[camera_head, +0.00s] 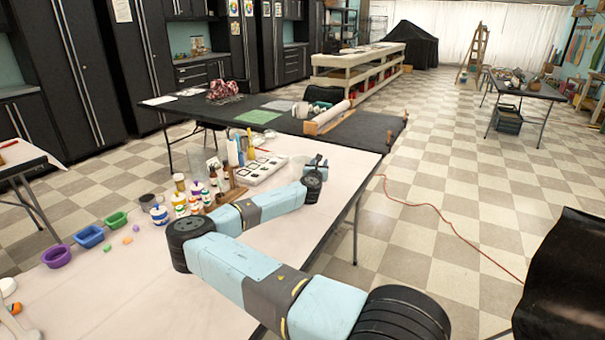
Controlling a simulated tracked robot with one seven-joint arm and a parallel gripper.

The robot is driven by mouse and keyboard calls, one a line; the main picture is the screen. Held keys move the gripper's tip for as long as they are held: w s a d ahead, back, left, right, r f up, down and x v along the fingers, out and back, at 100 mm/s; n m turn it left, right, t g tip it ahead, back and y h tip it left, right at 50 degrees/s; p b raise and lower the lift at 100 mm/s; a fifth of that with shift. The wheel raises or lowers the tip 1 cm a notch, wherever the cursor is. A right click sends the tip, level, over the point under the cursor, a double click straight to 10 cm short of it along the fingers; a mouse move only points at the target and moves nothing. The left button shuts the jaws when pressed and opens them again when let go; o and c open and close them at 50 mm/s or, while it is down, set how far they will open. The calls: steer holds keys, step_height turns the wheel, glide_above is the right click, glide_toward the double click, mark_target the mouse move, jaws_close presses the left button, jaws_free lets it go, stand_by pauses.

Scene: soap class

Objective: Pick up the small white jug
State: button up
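I cannot single out a small white jug for certain in the head view. A small white vessel (300,110) stands on the dark table behind, too small to tell its shape. A pale upright container (232,153) stands among the bottles on the white table, also unclear in shape. My arm reaches from the lower right over the white table and bends back toward its far right corner. My gripper (318,162) is at the arm's far end, above that corner. Its fingers are too small and partly hidden to tell open from shut.
A red cord (440,213) crosses the otherwise open floor at right.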

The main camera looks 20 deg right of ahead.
step_height(320, 180, down, 6)
steer(key=shift+f, duration=0.1)
steer(key=shift+x, duration=3.8)
steer(key=shift+c, duration=0.2)
jaws_close()
